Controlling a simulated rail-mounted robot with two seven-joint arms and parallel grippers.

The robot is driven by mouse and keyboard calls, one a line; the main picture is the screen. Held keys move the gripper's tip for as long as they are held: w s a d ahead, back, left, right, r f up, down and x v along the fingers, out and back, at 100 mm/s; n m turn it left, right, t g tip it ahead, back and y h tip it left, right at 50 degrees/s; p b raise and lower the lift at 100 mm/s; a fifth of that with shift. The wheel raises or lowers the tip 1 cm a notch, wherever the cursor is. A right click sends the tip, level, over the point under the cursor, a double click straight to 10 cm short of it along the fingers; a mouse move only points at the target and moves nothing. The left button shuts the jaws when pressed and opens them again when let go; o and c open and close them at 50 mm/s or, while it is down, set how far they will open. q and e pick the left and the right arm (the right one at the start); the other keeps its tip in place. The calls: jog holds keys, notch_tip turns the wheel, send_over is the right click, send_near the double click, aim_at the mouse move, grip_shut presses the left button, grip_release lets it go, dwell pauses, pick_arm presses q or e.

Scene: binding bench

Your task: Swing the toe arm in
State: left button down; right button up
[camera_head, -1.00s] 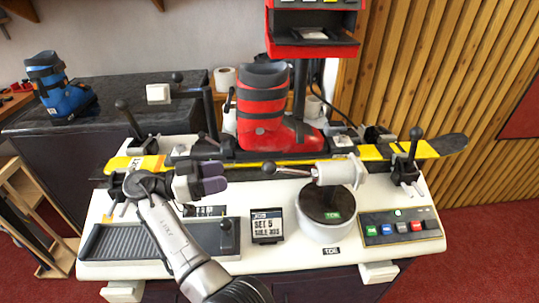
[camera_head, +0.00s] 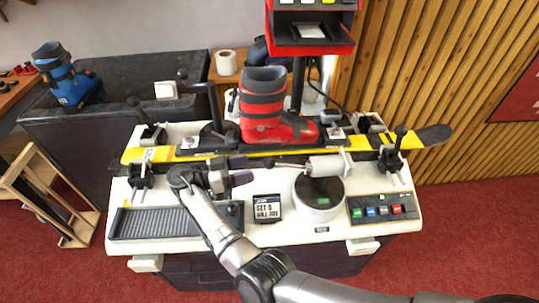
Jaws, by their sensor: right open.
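The toe arm is a pale cylinder (camera_head: 324,166) on a round pedestal (camera_head: 320,203) at the right of the bench. Its thin rod (camera_head: 287,164) points left, in front of the yellow ski (camera_head: 190,151). The red boot (camera_head: 265,112) stands upright over the ski, behind the rod. My right gripper (camera_head: 242,171) is open and seems empty, left of the rod's end and in front of the ski. Whether a finger touches the rod cannot be told. My left gripper is not in view.
A small sign (camera_head: 267,208) stands in front of the rod. A ribbed tray (camera_head: 160,223) lies at left and a button panel (camera_head: 382,208) at right. Black-knobbed clamps (camera_head: 394,151) flank the ski. A blue boot (camera_head: 66,75) stands on the dark counter (camera_head: 105,120).

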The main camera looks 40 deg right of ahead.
aim_at(270, 161)
jog(key=p+x, duration=0.1)
jog(key=x, duration=0.5)
jog(key=shift+s+d, duration=0.1)
jog(key=shift+s+d+p, duration=0.25)
jog(key=shift+d+p, duration=0.1)
jog(key=shift+d, duration=0.2)
jog(key=shift+c, duration=0.3)
grip_shut()
jog(key=shift+d, duration=0.1)
